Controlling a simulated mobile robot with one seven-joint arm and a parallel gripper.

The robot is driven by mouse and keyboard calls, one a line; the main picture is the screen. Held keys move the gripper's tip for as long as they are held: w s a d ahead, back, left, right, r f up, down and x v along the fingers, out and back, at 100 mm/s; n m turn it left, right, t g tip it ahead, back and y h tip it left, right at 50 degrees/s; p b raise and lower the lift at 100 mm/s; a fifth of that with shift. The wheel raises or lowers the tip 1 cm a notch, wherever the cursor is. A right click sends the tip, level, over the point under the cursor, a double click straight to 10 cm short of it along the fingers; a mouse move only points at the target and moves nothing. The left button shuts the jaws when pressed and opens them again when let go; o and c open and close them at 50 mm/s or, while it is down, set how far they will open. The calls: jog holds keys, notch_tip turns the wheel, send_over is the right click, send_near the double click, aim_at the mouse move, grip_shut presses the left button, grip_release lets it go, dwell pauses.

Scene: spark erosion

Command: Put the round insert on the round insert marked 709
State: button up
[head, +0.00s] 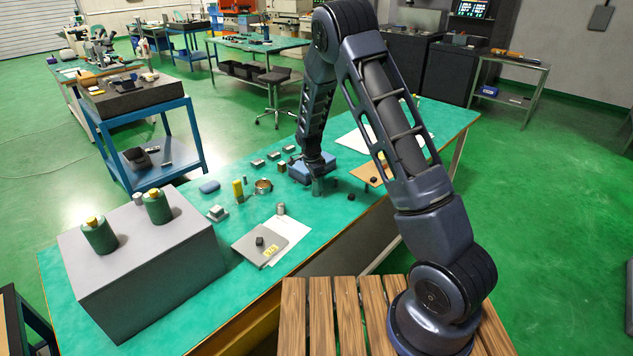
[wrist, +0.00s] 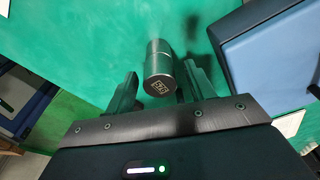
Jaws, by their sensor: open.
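In the wrist view a dark round insert (wrist: 160,86) stands between the two fingers of my gripper (wrist: 160,73). Its end face carries a small light square mark that I cannot read. A seam crosses its side, and a lighter grey round part (wrist: 158,48) continues beyond it; it looks like two round pieces end to end. The fingers are open, with a visible gap on each side. I cannot read the number 709 anywhere.
A blue-topped block (wrist: 275,55) is close to the right finger. On the table (head: 190,315) a silver cylinder (head: 281,209), a brass ring (head: 263,186), a yellow block (head: 238,189) and a grey plate (head: 245,250) stand left of my gripper. A grey box (head: 150,270) fills the near left.

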notch_tip(320, 180, up, 12)
jog(key=a, duration=0.1)
jog(key=shift+s+a+r, duration=0.15)
jog(key=shift+s+a, duration=0.15)
jog(key=shift+s, duration=0.05)
jog(key=s+d+r+n+t+y, duration=0.1)
jog(key=s+d+r+n, duration=0.2)
jog(key=s+d+r, duration=0.55)
jog(key=s+d+r+n+y, duration=0.1)
jog(key=s+d+r+n, duration=0.3)
jog(key=d+r, duration=0.6)
jog(key=s+d+r+n+t, duration=0.1)
jog(key=s+d+r+n, duration=0.1)
jog(key=s, duration=0.6)
jog(key=s+d+r+n+t, duration=0.1)
jog(key=s+d+r+n, duration=0.1)
jog(key=s, duration=0.6)
jog(key=s+d+r+n+t, duration=0.1)
jog(key=s+d, duration=0.3)
jog(key=s, duration=0.5)
jog(key=shift+d+r+n, duration=0.2)
jog(key=shift+r+n, duration=0.35)
jog(key=shift+n, duration=0.25)
